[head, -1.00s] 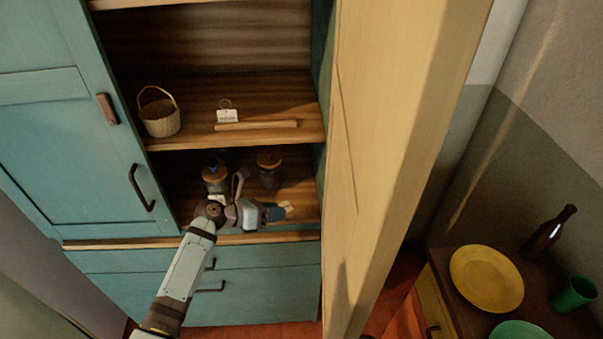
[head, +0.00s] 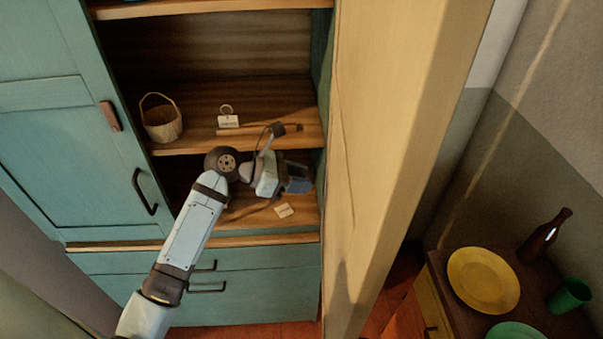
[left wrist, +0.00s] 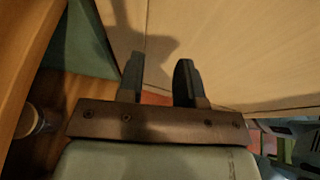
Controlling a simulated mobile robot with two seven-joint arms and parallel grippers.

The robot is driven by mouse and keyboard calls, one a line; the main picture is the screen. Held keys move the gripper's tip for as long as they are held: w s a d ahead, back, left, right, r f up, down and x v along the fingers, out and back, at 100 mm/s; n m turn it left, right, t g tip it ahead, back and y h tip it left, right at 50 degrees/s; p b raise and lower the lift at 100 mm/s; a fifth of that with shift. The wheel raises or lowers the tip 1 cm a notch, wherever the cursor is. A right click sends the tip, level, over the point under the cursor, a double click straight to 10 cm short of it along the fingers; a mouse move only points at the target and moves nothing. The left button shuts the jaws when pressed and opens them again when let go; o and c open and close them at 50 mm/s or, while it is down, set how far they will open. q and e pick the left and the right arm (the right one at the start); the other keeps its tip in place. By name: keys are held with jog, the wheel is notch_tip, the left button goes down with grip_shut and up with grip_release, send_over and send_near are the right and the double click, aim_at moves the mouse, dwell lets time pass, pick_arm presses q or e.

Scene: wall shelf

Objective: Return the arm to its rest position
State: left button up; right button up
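My left arm (head: 190,235) reaches up from the bottom left of the head view to the front of the cupboard's lower open shelf. My left gripper (head: 298,178) is at the right side of that opening, pointing right toward the tall pale wood panel (head: 390,130). In the left wrist view the two dark fingers (left wrist: 160,82) stand apart with nothing between them, facing the panel. A small pale tag (head: 284,210) lies on the lower shelf board below the gripper, apart from it. My right gripper is not in view.
A jar (left wrist: 28,122) shows in the left wrist view. At right, a side cabinet holds a yellow plate (head: 483,280), bottle (head: 545,235) and green cup (head: 570,295).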

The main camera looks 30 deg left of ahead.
pick_arm(q)
jog(key=shift+s+d+r+m, duration=0.2)
jog(key=shift+d+r+m, duration=0.2)
jog(key=shift+r, duration=0.25)
jog(key=s+f+m+t+y, duration=0.1)
jog(key=s+f+m+y, duration=0.25)
jog(key=f+m, duration=0.4)
jog(key=s+f+m+t+y, duration=0.15)
jog(key=s+f+m, duration=0.25)
jog(key=f, duration=0.7)
jog(key=s+d+f+m+y, duration=0.3)
jog(key=s+f+m, duration=0.5)
jog(key=s+m, duration=0.5)
jog(key=shift+s+d+f+m, duration=0.35)
jog(key=shift+d+f+m, duration=0.05)
jog(key=shift+m, duration=0.75)
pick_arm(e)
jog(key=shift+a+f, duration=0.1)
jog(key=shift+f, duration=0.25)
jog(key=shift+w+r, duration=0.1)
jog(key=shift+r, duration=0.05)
